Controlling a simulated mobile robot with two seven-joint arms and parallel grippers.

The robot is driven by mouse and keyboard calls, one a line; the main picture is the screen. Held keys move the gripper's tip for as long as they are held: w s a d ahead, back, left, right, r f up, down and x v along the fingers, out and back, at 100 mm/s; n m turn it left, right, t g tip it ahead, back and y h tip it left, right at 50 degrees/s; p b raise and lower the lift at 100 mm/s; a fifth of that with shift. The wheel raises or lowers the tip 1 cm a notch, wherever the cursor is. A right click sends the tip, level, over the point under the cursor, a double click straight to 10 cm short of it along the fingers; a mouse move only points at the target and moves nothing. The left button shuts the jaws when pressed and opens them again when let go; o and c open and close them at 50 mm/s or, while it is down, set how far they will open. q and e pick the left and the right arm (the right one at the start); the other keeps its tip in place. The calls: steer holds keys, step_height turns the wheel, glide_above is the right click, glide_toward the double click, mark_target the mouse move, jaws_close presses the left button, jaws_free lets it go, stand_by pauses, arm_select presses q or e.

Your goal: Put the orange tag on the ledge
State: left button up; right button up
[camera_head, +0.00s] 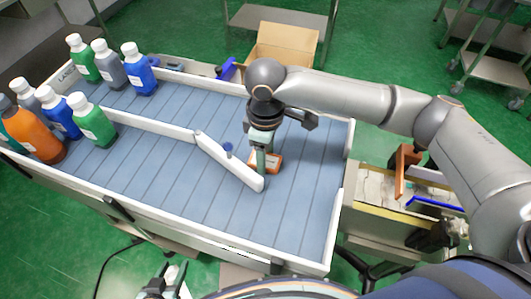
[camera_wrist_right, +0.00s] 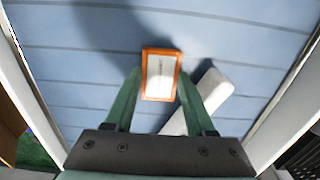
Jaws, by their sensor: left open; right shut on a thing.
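The orange tag (camera_head: 268,163) is a small orange block with a white face, over the blue-grey slatted conveyor beside a white diverter bar. My right gripper (camera_head: 262,158) points down at the conveyor and is shut on the tag. In the right wrist view, the tag (camera_wrist_right: 160,76) sits between the green fingertips (camera_wrist_right: 160,84), its white face toward the camera. I cannot tell whether the tag touches the belt. My left gripper (camera_head: 167,284) is open and empty at the bottom edge, in front of the conveyor. I cannot tell which surface is the ledge.
The white diverter bar (camera_head: 228,161) crosses the belt just left of my right gripper. Several green, blue, grey and orange bottles (camera_head: 97,122) stand at the left. A cardboard box (camera_head: 283,45) is behind the conveyor. A bin (camera_head: 378,222) with mixed items stands at the right.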

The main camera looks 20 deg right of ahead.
steer(key=o, duration=1.3)
steer(key=shift+f, duration=0.1)
steer(key=shift+o, duration=0.2)
